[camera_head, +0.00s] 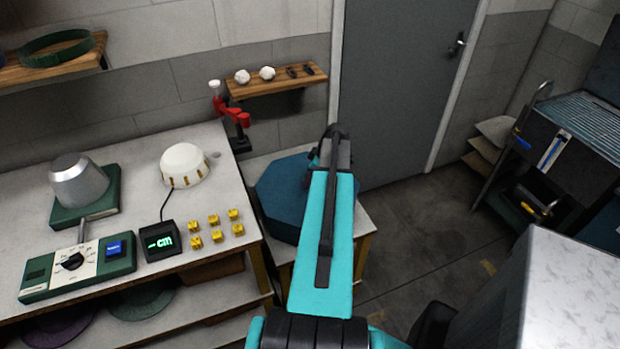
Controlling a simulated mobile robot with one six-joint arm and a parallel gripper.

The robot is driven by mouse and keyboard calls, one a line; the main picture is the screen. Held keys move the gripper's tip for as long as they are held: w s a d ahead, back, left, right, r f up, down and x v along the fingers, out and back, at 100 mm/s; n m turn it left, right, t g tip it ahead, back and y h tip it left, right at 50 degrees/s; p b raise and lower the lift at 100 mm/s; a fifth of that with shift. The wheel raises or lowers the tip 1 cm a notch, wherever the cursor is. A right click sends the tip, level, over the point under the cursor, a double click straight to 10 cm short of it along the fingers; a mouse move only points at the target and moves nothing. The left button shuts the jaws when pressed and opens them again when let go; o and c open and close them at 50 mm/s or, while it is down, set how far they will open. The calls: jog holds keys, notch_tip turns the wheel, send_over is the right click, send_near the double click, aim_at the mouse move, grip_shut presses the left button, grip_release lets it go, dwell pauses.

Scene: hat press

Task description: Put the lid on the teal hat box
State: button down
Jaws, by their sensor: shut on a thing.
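The teal hat box (279,228) is a dark blue-teal octagonal shape on a low white table behind the workbench's right end. Its flat octagonal top, which looks like the lid (283,180), covers it in this view. I cannot make out a seam or gap between lid and box. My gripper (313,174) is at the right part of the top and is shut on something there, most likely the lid. My arm hides the fingertips and the right side of the box.
The workbench (130,210) at left holds a metal hat form (78,180), a white dome (185,164), a control panel (75,266) and yellow blocks (214,220). A red clamp-like tool (232,112) and a wall shelf (276,82) stand behind. Open floor lies right.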

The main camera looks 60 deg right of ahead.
jog(key=c, duration=1.4)
grip_release()
jog(key=shift+o, duration=0.2)
jog(key=shift+r, duration=0.1)
jog(key=b+v, duration=0.4)
jog(key=v, duration=0.9)
jog(key=shift+s+r, duration=0.2)
jog(key=shift+r, duration=0.05)
jog(key=shift+d, duration=0.1)
